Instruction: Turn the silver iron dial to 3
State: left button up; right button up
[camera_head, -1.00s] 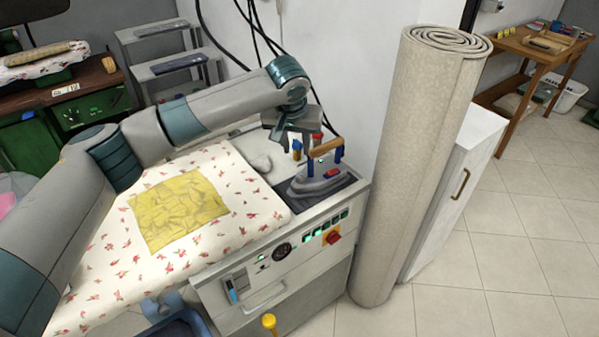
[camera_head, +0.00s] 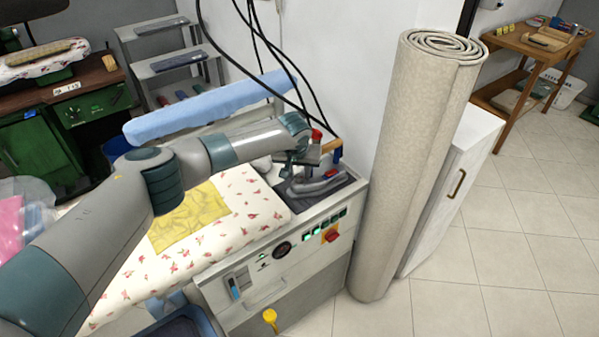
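The silver iron (camera_head: 318,187) rests on the dark pad at the right end of the ironing station. The brown handle end (camera_head: 331,146) and a blue post show beyond my gripper. My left gripper (camera_head: 310,157) is low over the iron, in front of its handle and upper body. I cannot tell whether it touches the iron, and its fingers are too small and overlapped to tell open from shut. The dial and its numbers cannot be made out; the gripper covers part of the iron's top. My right gripper is not in view.
A floral ironing board (camera_head: 235,235) with a yellow cloth (camera_head: 190,220) lies under my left arm. A long blue padded board (camera_head: 205,105) is behind the arm. A rolled carpet (camera_head: 405,190) stands close right of the station. Black cables hang behind the iron.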

pick_arm(q)
jog(key=shift+w+f, duration=0.25)
jog(key=shift+f, duration=0.25)
jog(key=c, duration=0.7)
